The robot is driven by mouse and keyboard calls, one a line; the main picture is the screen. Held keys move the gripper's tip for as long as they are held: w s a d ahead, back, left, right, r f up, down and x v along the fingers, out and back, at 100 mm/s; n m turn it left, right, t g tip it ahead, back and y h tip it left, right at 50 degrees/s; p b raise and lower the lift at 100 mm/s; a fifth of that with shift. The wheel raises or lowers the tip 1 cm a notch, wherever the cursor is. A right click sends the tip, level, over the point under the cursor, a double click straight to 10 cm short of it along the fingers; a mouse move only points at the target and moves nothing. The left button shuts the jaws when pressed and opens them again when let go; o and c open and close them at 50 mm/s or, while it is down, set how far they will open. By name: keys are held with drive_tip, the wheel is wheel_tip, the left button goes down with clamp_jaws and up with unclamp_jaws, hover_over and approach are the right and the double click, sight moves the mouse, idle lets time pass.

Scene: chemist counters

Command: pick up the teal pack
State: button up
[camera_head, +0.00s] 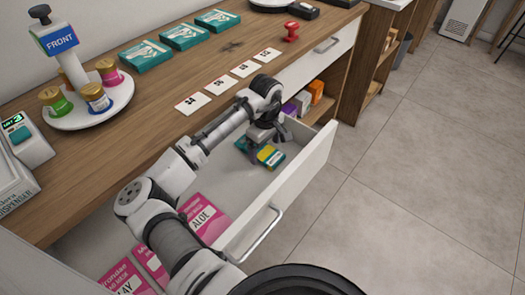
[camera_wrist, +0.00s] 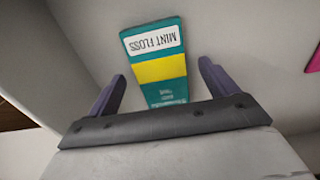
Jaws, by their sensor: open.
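A teal pack with a yellow band and a white "MINT FLOSS" label (camera_wrist: 155,50) lies flat on the floor of the open drawer (camera_wrist: 240,35). In the head view the teal pack (camera_head: 272,157) is toward the drawer's far end, partly hidden by my gripper (camera_head: 258,143). In the wrist view my gripper (camera_wrist: 161,75) is open, with one dark finger on each side of the pack's lower part and gaps between. The pack's near end is hidden behind the gripper body. I cannot tell the height of the fingertips above the drawer floor.
Pink sheet-mask packs (camera_head: 204,218) lie in the drawer's near end. The drawer front (camera_head: 290,180) is a raised wall close to my gripper. Several teal boxes (camera_head: 145,56), price cards (camera_head: 193,103) and a round white stand (camera_head: 90,113) are on the counter. Small boxes (camera_head: 303,100) stand beyond the drawer.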

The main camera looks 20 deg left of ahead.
drive_tip(key=shift+f, duration=0.75)
drive_tip(key=c, duration=1.1)
drive_tip(key=shift+o, duration=0.2)
drive_tip(key=shift+r, duration=0.1)
